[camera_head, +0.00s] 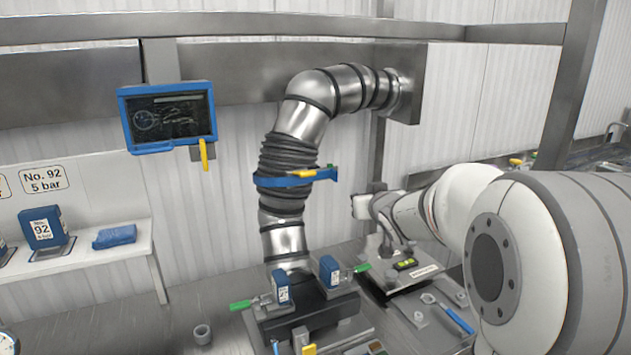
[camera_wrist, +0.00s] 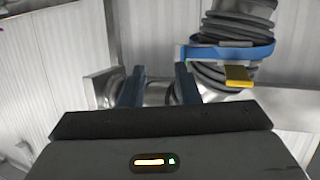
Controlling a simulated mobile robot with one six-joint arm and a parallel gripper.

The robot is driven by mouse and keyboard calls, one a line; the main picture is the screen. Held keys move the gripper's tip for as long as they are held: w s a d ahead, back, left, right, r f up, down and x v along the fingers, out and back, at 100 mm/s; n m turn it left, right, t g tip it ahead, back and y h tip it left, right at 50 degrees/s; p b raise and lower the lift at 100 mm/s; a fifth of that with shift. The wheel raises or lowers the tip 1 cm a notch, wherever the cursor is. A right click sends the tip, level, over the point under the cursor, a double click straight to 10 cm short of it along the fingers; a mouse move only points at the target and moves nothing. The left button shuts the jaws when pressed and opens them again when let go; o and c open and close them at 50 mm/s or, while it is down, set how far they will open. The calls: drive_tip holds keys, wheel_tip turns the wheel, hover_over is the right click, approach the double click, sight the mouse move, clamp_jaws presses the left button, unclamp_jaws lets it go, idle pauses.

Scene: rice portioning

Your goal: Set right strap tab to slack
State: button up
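A blue strap (camera_head: 290,181) goes around the black ribbed sleeve of a bent steel pipe. In the wrist view the strap (camera_wrist: 232,52) and a yellow tab (camera_wrist: 238,76) are at upper right, with a small green piece at the strap's left end. I cannot tell which tab position means slack. My gripper (camera_wrist: 160,84) is open and empty, its two dark fingers apart, to the left of the yellow tab in the wrist view. A steel pipe shows behind the gap.
A blue-framed screen (camera_head: 168,116) with a yellow tab below hangs on the rail. Blue blocks with green handles (camera_head: 282,288) stand on the bench under the pipe. A shelf (camera_head: 85,258) with blue items is at left. The wall between screen and pipe is clear.

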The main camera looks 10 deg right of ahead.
sight(337, 175)
drive_tip(key=w+a+n+y, duration=0.1)
drive_tip(key=w, duration=0.3)
drive_tip(key=w+a+t+y+p, duration=0.1)
drive_tip(key=w+a+y, duration=0.1)
drive_tip(key=w, duration=0.3)
drive_tip(key=w+a+n+t+y, duration=0.1)
drive_tip(key=w+y, duration=0.1)
drive_tip(key=w, duration=0.3)
drive_tip(key=shift+w+a+f+n+p, duration=0.1)
drive_tip(key=shift+w+a+n+p, duration=0.15)
drive_tip(key=shift+n+p, duration=0.1)
drive_tip(key=shift+c, duration=0.3)
clamp_jaws()
